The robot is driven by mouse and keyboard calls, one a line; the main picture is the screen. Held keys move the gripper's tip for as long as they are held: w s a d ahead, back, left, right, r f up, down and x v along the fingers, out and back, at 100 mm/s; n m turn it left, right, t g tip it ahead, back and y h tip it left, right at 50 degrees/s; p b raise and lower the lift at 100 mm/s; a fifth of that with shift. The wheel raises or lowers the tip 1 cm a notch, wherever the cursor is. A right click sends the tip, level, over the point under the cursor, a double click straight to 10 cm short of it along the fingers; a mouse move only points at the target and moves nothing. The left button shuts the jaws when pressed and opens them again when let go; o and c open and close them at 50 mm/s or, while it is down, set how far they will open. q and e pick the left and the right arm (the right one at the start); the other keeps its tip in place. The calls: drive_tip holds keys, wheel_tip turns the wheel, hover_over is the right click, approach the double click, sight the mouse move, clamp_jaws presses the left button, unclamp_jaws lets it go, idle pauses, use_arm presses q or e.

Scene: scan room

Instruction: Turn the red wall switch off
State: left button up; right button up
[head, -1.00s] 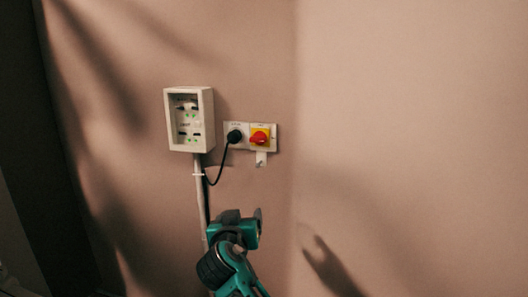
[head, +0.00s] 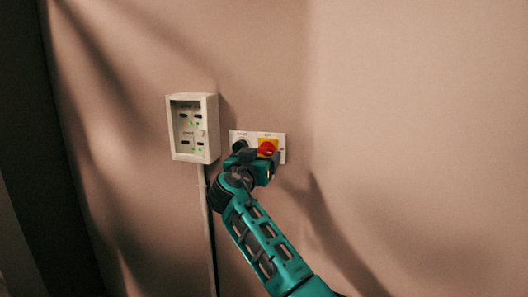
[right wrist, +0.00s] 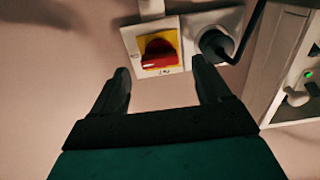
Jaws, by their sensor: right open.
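The red wall switch (head: 267,148) is a red rotary knob on a yellow square plate, on a white wall panel. It also shows in the right wrist view (right wrist: 158,54), ahead of the fingertips and between their lines. My right gripper (head: 269,160) is just below the switch in the head view, and it hides the lower part of the panel. In the right wrist view the right gripper (right wrist: 162,80) is open and empty, its two fingers apart. The knob appears clear of both fingers. My left gripper is in neither view.
A black plug (right wrist: 215,44) with a black cable sits in the socket beside the switch, close to one fingertip in the right wrist view. A pale wall box (head: 194,128) with green lights stands out left of the panel. The wall right of the switch is bare.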

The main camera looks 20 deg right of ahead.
sight(264, 152)
drive_tip(key=shift+x, duration=1.9)
drive_tip(key=shift+c, duration=0.4)
drive_tip(key=shift+c, duration=0.8)
drive_tip(key=c, duration=0.8)
